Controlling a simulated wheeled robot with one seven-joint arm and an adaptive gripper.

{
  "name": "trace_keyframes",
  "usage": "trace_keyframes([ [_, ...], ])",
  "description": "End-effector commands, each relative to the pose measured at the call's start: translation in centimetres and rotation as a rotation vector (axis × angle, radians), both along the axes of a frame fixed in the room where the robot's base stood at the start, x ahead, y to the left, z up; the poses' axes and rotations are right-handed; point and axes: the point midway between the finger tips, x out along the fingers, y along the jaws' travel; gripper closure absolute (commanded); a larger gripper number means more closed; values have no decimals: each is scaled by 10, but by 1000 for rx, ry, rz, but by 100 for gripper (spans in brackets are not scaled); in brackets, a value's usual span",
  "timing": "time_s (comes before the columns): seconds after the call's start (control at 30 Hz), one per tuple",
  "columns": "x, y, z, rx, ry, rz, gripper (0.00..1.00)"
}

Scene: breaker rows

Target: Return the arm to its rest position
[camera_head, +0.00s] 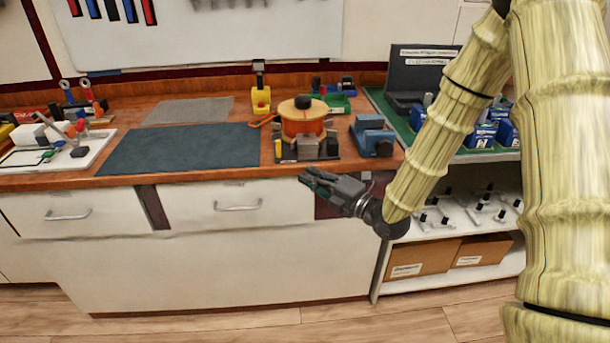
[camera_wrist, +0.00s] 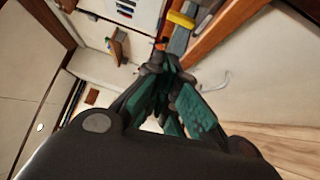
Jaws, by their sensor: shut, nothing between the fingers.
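My gripper (camera_head: 308,180) is in the head view, in front of the workbench's drawer fronts and a little below the bench top. It points left, and its dark fingers look shut and empty. In the wrist view my gripper (camera_wrist: 160,62) shows dark fingers with green pads that come together at their tips, with nothing between them. My pale yellow, ribbed arm comes down from the upper right of the head view to the wrist. It hides part of the shelf on the right.
The wooden workbench (camera_head: 215,178) holds a dark mat (camera_head: 183,149), an orange spool (camera_head: 303,120) and a blue vise (camera_head: 372,137). A drawer handle (camera_head: 238,207) sticks out left of my gripper. A shelf with cardboard boxes (camera_head: 422,258) stands at right. The floor (camera_head: 250,328) in front is clear.

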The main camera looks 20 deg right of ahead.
Motion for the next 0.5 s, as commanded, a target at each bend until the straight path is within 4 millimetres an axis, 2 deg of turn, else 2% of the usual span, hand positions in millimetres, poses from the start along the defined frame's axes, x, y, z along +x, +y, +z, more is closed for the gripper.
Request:
trace_keyframes([
  [0.4, 0, 1, 0, -1, 1, 2, 100],
  [0.5, -1, 2, -7, 10, 30, -2, 100],
])
